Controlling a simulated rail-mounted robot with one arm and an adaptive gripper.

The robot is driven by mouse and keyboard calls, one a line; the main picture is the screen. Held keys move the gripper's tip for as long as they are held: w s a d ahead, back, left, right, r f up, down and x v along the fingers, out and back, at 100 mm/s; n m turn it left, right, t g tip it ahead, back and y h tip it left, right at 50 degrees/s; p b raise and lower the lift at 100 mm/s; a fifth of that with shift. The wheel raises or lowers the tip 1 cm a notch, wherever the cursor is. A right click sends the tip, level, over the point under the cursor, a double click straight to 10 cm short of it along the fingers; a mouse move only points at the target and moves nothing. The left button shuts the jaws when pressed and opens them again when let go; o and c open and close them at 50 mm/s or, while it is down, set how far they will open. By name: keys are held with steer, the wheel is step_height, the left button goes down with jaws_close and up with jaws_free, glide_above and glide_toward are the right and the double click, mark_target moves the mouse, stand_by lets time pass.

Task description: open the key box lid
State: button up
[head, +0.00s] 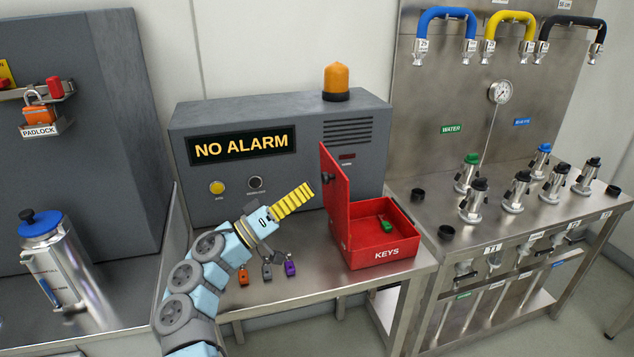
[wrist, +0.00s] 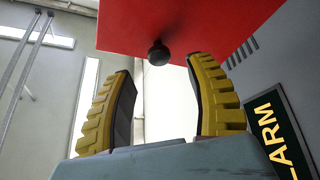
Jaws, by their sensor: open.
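The red key box (head: 387,254) stands on the right part of the metal bench, marked KEYS. Its lid (head: 337,205) stands upright along the box's left side, so the box is open. A green-tagged key (head: 385,225) lies inside. The lid's black knob (head: 327,177) faces left, towards my gripper (head: 308,190). In the wrist view the knob (wrist: 158,53) on the red lid (wrist: 185,22) appears between the open yellow fingertips (wrist: 162,75), just past them. The fingers look empty; I cannot tell whether they touch the lid.
Orange, grey and purple key tags (head: 267,271) lie on the bench beside my arm. A grey alarm cabinet (head: 222,125) with an orange beacon (head: 337,80) stands behind. A steel valve bench (head: 520,225) is at right, and a steel canister (head: 58,265) at left.

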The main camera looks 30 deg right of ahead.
steer(key=v, duration=0.7)
steer(key=shift+r, duration=0.1)
